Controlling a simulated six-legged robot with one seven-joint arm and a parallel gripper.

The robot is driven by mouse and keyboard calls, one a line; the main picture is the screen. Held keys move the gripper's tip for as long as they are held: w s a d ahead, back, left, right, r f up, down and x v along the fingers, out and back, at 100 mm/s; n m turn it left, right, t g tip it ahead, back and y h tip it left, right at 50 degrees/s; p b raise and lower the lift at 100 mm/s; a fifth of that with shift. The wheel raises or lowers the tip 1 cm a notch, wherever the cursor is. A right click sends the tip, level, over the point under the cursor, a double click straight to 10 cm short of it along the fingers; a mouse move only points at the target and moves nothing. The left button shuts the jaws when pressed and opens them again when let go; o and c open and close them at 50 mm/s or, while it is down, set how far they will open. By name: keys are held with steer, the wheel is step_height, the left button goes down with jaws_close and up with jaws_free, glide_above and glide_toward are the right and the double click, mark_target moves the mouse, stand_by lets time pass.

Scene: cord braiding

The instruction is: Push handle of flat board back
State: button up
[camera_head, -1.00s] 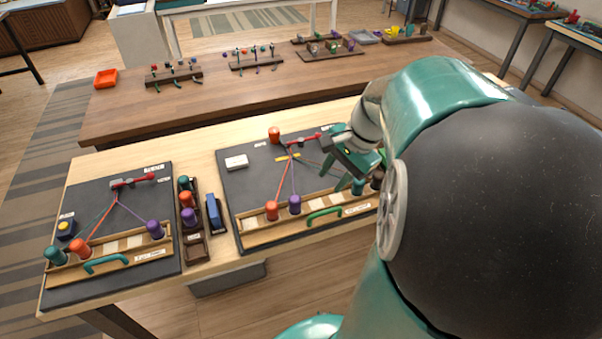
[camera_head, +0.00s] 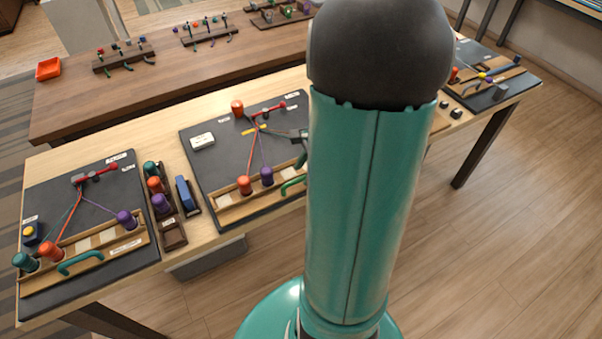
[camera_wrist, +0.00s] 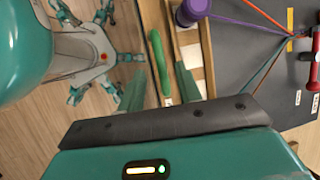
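A dark flat board (camera_head: 215,160) lies on the light wood table, with a wooden tray (camera_head: 228,208) along its near edge. The tray's green handle (camera_head: 293,186) is partly hidden by my arm in the head view; the wrist view shows the handle (camera_wrist: 159,62) whole. My gripper (camera_wrist: 160,87) is open, its two green fingers apart, with the handle's near end between them in the picture. I cannot tell whether they touch it. An orange spool (camera_head: 244,184) and a purple spool (camera_head: 267,175) stand in the tray, with cords running to a red-handled clamp (camera_head: 270,109).
A second dark board (camera_head: 50,195) with its own green handle (camera_head: 80,262) lies at the left. A spool rack (camera_head: 173,234) and a blue block (camera_head: 187,195) stand between the boards. Another board (camera_head: 493,75) is at the far right. Open floor lies in front.

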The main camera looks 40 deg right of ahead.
mark_target(293, 176)
steer(key=shift+x, duration=1.2)
steer(key=shift+c, duration=0.2)
jaws_close()
steer(key=shift+w+d+r, duration=0.1)
steer(key=shift+w+d, duration=0.15)
steer(key=shift+w, duration=0.55)
steer(key=shift+w+d+f, duration=0.1)
steer(key=shift+w+d, duration=0.1)
steer(key=shift+w, duration=0.6)
steer(key=shift+w+d+r, duration=0.1)
steer(key=shift+w+d, duration=0.15)
steer(key=shift+w, duration=0.55)
